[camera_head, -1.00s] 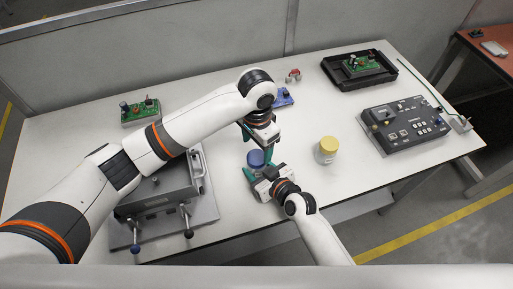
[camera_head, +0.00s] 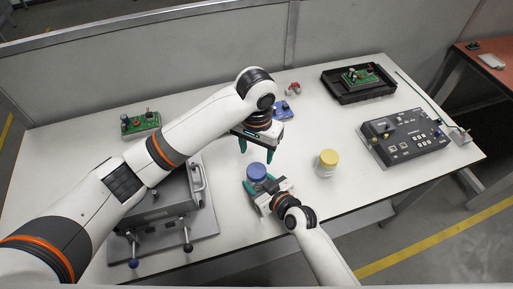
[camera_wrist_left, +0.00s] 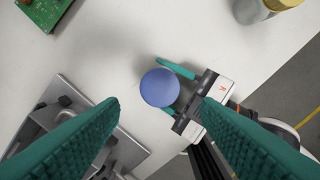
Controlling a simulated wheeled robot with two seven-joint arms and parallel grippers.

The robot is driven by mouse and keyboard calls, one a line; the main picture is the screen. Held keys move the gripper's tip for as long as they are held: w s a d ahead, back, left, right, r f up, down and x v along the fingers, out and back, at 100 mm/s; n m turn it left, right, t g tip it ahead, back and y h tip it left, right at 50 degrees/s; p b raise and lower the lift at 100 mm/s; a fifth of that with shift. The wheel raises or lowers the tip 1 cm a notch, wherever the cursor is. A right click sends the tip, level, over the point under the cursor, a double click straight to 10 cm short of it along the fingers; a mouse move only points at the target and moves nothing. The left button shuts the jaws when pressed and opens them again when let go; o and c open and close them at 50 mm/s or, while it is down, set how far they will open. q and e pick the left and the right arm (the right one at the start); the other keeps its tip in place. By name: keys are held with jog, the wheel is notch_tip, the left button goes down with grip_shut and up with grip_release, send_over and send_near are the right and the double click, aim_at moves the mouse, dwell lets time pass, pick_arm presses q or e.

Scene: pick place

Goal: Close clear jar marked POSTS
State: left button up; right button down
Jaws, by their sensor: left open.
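A jar with a round blue lid (camera_head: 256,171) stands near the front middle of the table. The lid sits on top and looks level; the POSTS marking cannot be read. In the left wrist view the lid (camera_wrist_left: 160,87) shows from above and hides most of the jar body. My right gripper (camera_head: 257,184) has its teal fingers on either side of the jar, low down, and looks shut on it. My left gripper (camera_head: 257,146) is open and empty, pointing down above and behind the jar, clear of the lid. Its fingers also show in the left wrist view (camera_wrist_left: 165,125).
A jar with a yellow lid (camera_head: 327,163) stands to the right. A grey metal fixture (camera_head: 165,205) is at the left. A black control box (camera_head: 405,137) and a black tray (camera_head: 343,94) with a green board are at the right. A green board (camera_head: 141,124) lies at the back left.

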aim_at(256, 170)
pick_arm(q)
jog(key=shift+f, duration=4.05)
jog(key=c, duration=0.8)
jog(key=o, duration=1.2)
jog(key=shift+c, duration=0.2)
notch_tip(256, 170, up, 12)
